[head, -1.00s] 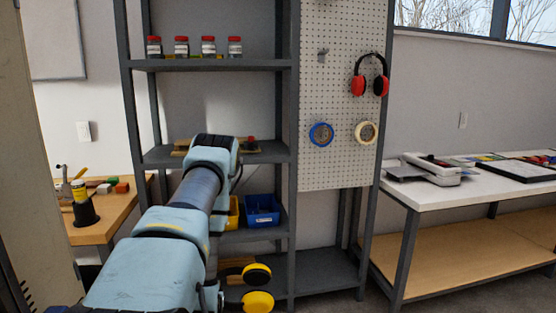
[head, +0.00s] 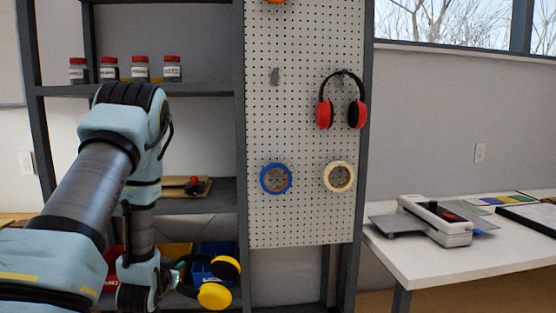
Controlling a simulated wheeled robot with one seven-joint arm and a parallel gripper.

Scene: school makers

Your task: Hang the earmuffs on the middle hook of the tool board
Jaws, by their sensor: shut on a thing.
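The yellow earmuffs (head: 216,296) have yellow cups and a dark headband. They are low in front of the shelf unit, left of the tool board. My gripper (head: 176,280) is shut on their headband, with the cups sticking out to the right; the fingertips are hard to make out. The white perforated tool board (head: 305,220) is upright in the middle of the view. A small bare grey hook (head: 275,76) is on its left half, above a blue tape roll. The earmuffs are below and left of this hook, apart from the board.
Red earmuffs (head: 325,115) hang right of the bare hook. A blue tape roll (head: 264,184) and a cream tape roll (head: 327,184) hang below. Jars (head: 141,68) and bins (head: 215,262) fill shelves at left. A white table (head: 430,258) stands at right.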

